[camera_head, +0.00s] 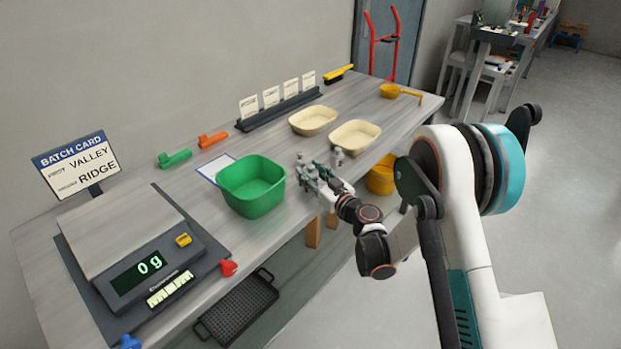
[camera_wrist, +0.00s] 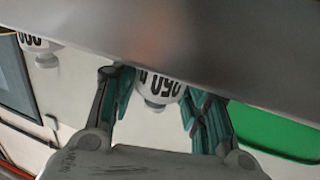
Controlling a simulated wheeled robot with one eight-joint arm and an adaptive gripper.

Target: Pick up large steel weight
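A small steel weight (camera_wrist: 160,88) with dark digits and a round knob shows between the fingers in the wrist view, where it appears upside down. A grey surface hides part of it. My gripper (camera_wrist: 165,95) has its fingers apart, one on each side of this weight; contact is not clear. Another marked weight (camera_wrist: 38,46) is at the upper left of that view. In the head view my gripper (camera_head: 324,180) is at the table's front edge, right of the green bin. A small grey weight (camera_head: 338,157) stands just behind it.
The green bin (camera_head: 252,186) is close left of my gripper. Two cream trays (camera_head: 313,120) (camera_head: 355,135) stand behind it. A scale (camera_head: 140,262) reading 0 g is at the table's left. A yellow container (camera_head: 381,178) is below the table edge. Open floor lies to the right.

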